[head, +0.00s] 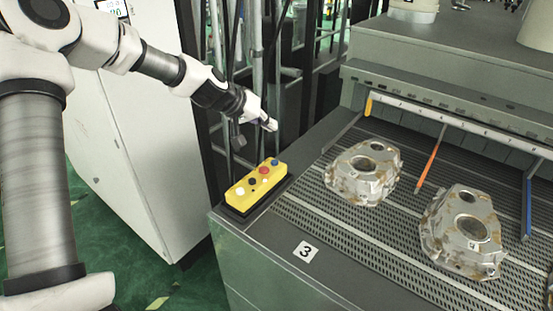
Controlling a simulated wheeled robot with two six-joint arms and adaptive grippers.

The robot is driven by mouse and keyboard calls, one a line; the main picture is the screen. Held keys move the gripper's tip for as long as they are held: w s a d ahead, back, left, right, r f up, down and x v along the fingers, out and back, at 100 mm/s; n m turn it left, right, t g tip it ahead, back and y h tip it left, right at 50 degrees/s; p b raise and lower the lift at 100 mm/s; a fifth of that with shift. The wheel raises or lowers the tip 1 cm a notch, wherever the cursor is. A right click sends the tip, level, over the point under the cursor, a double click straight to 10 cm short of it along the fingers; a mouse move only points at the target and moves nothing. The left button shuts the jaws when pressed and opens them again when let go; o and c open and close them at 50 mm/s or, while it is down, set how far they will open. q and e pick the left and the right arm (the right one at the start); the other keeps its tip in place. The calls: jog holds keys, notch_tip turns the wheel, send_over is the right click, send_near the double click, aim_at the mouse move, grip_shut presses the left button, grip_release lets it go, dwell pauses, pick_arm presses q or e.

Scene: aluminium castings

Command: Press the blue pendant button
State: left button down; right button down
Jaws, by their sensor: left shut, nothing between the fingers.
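The yellow pendant box (256,188) lies at the left end of the grey bench. Its buttons run in a row: white (240,191) nearest, then black (252,181), red (264,170) and the blue button (275,161) at the far end. My left gripper (270,125) is shut and empty. In the picture its fingertips are just above the blue button, with a clear gap between them. The exact height and depth of that gap are hard to tell. My right gripper is not in view.
Two aluminium castings (363,172) (463,232) sit on the slotted bench top to the right. Dark posts and cables are behind my gripper. A white cabinet (125,140) stands left.

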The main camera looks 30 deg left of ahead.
aim_at(273, 162)
pick_arm(q)
jog(key=f+b, duration=0.2)
jog(key=f, duration=0.1)
jog(key=f+b, duration=0.2)
jog(key=b, duration=0.1)
jog(key=f+b, duration=0.2)
jog(key=f, duration=0.1)
jog(key=shift+w+d+f+b, duration=0.3)
jog(key=shift+w+b, duration=0.05)
jog(key=shift+b, duration=0.05)
jog(key=shift+w+d+f+b, duration=0.1)
jog(key=shift+w+f+b, duration=0.15)
jog(key=shift+f+b, duration=0.1)
jog(key=shift+s+r, duration=0.1)
jog(key=shift+s+r, duration=0.1)
jog(key=shift+s, duration=0.05)
dwell(0.3)
